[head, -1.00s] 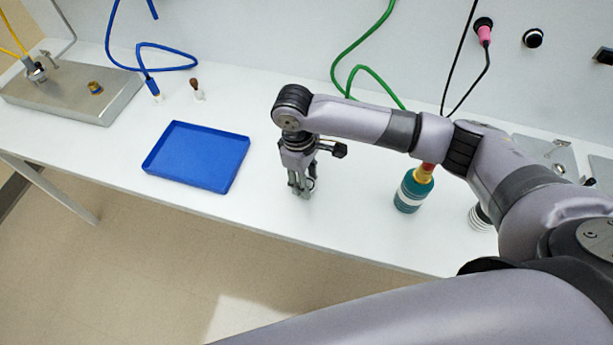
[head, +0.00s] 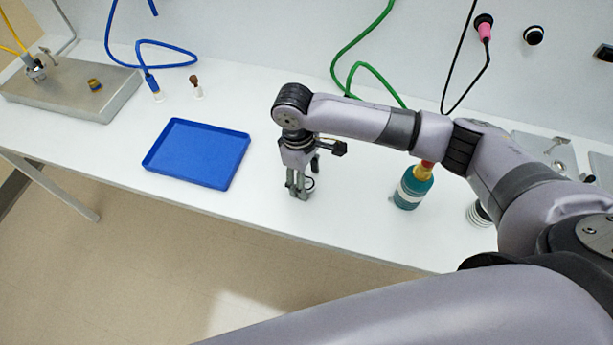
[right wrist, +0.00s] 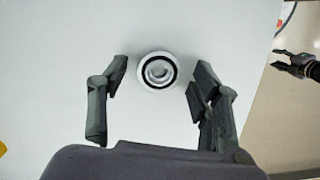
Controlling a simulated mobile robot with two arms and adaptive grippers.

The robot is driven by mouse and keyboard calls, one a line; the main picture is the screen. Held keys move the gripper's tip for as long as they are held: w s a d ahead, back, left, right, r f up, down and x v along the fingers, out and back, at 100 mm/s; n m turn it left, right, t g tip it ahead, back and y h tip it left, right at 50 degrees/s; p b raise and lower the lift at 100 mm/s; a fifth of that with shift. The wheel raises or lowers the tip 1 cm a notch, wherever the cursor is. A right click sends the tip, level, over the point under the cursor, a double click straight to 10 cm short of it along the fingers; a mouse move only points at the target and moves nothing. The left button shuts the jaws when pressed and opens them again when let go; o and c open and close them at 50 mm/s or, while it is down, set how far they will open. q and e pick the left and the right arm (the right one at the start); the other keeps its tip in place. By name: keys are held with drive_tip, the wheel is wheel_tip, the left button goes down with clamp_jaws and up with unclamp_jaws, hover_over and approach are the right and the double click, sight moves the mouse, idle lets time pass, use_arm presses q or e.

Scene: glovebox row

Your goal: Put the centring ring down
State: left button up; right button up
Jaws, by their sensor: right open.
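The centring ring (right wrist: 158,71) is a pale, round ring with a dark inner band. It lies on the white bench top in the right wrist view, between the fingers of my right gripper (right wrist: 157,84), with a gap on each side. The right gripper is open, pointing down at the bench right of the blue tray in the head view (head: 299,192). There the ring is mostly hidden by the fingers. My left gripper (right wrist: 280,60) shows small at the right edge of the wrist view, apparently open and empty, out over the floor.
The empty blue tray (head: 196,153) lies left of my right gripper. A teal bottle (head: 412,190) stands to its right, under my forearm. A metal plate (head: 72,93) with fittings is at far left. The bench's front edge (head: 265,220) is close. Hoses hang behind.

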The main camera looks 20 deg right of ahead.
wheel_tip(320, 180, up, 13)
drive_tip(key=w+a+b, duration=0.1)
drive_tip(key=shift+b, duration=0.3)
drive_tip(key=shift+w+f, duration=0.1)
